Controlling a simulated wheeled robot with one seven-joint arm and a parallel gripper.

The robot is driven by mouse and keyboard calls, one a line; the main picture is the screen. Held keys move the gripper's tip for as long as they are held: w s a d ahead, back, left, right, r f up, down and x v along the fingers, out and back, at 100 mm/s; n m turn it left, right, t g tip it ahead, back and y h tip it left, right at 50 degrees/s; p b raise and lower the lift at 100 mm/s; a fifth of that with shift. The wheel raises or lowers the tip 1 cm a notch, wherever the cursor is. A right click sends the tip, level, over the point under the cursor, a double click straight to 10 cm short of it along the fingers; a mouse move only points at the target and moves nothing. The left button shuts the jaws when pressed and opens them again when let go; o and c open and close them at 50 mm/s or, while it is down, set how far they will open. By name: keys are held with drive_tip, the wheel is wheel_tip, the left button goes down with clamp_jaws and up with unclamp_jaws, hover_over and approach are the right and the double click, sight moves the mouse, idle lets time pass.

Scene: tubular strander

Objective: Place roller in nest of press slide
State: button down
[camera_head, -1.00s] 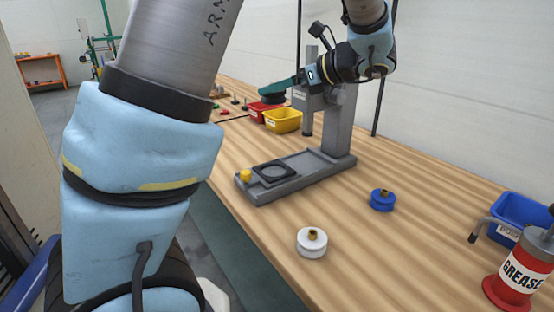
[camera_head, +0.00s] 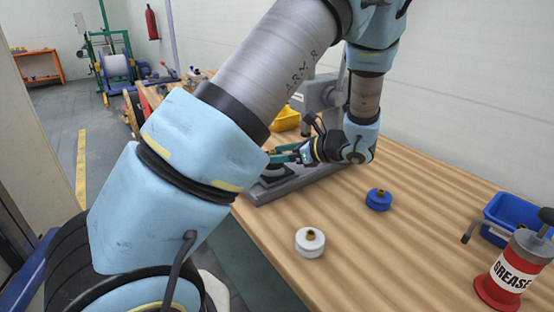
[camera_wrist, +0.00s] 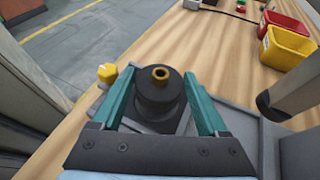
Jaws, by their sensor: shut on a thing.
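My gripper (camera_head: 272,158) is shut on a dark roller (camera_wrist: 158,105) with a brass hub, its teal fingers on either side of it. The roller is upright in the wrist view, low over the dark square nest plate (camera_head: 270,178) of the press slide (camera_head: 262,199). The roller and the gripper hide most of the nest, and I cannot tell whether the roller touches it. A yellow knob (camera_wrist: 107,73) sits at the slide's end, left of the fingers in the wrist view.
The grey press column (camera_head: 320,95) stands behind my arm. A white roller (camera_head: 310,242) and a blue roller (camera_head: 378,199) stand on the table. A grease can (camera_head: 512,272) and blue bin (camera_head: 512,215) are at right. Yellow (camera_wrist: 288,48) and red bins (camera_wrist: 285,22) lie beyond the press.

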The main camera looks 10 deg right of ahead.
drive_tip(key=shift+f, duration=1)
drive_tip(key=shift+f, duration=0.2)
unclamp_jaws()
drive_tip(key=shift+r, duration=0.1)
drive_tip(key=shift+s+d+r, duration=0.1)
drive_tip(key=b+v, duration=0.3)
drive_tip(key=v, duration=0.8)
drive_tip(key=shift+s+d+r, duration=0.2)
drive_tip(key=shift+r, duration=0.05)
drive_tip(key=shift+s, duration=0.1)
